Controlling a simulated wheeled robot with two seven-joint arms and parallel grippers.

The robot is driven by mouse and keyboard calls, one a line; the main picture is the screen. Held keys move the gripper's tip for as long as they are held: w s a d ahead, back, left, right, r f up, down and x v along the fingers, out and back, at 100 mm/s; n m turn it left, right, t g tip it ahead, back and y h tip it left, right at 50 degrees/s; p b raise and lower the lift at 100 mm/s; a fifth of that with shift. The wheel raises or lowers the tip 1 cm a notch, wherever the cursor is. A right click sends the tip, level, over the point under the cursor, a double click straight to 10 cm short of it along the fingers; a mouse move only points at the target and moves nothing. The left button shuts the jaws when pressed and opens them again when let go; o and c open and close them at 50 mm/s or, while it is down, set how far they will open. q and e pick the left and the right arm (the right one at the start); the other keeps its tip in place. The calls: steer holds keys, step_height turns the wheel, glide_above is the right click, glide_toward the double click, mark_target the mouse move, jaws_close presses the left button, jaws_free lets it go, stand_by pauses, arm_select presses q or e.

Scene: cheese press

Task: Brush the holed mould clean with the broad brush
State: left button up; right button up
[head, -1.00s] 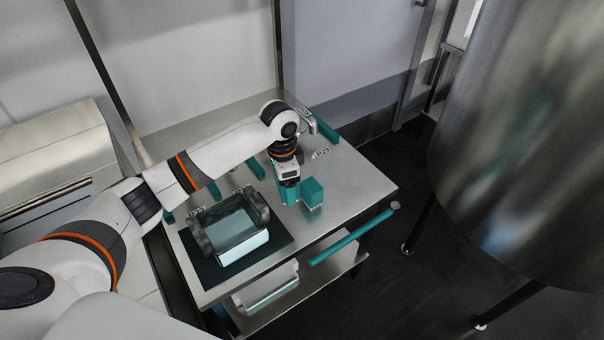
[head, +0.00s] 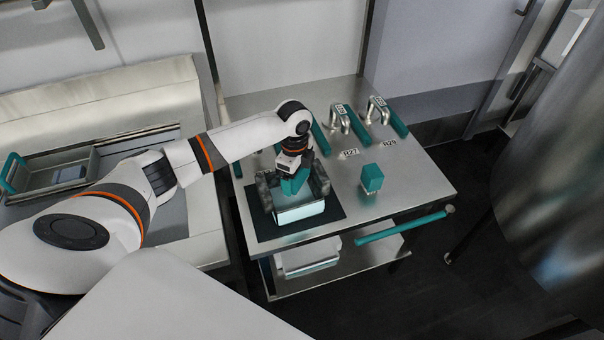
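The mould (head: 300,213) sits on a dark mat (head: 262,226) at the left front of the steel table; it has a pale, bluish front wall and mottled dark ends. My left gripper (head: 293,176) reaches in over it from the left. A teal block, which I take for the broad brush (head: 296,186), is at its fingertips, down at the mould's opening. The fingers are mostly hidden, and I cannot tell whether the bristles touch the mould. The mould's holes are too small to make out. My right gripper is out of view.
A second teal block (head: 372,178) stands on the table right of the mould. Teal bars and metal handles (head: 378,110) with tags lie at the back. A teal rail (head: 402,228) runs along the front edge. The table's right side (head: 420,180) is clear.

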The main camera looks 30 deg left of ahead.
arm_select(q)
steer(key=shift+a+f+m, duration=0.3)
steer(key=shift+a+m, duration=0.2)
steer(key=shift+a, duration=0.05)
steer(key=shift+a+f, duration=0.1)
steer(key=shift+f, duration=0.1)
step_height(320, 180, down, 6)
steer(key=b, duration=0.6)
steer(key=shift+w, duration=0.1)
steer(key=shift+r, duration=0.1)
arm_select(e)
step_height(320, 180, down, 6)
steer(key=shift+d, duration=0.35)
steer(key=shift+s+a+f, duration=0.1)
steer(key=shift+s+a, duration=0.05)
arm_select(q)
steer(key=shift+f+b, duration=0.5)
steer(key=shift+f, duration=0.5)
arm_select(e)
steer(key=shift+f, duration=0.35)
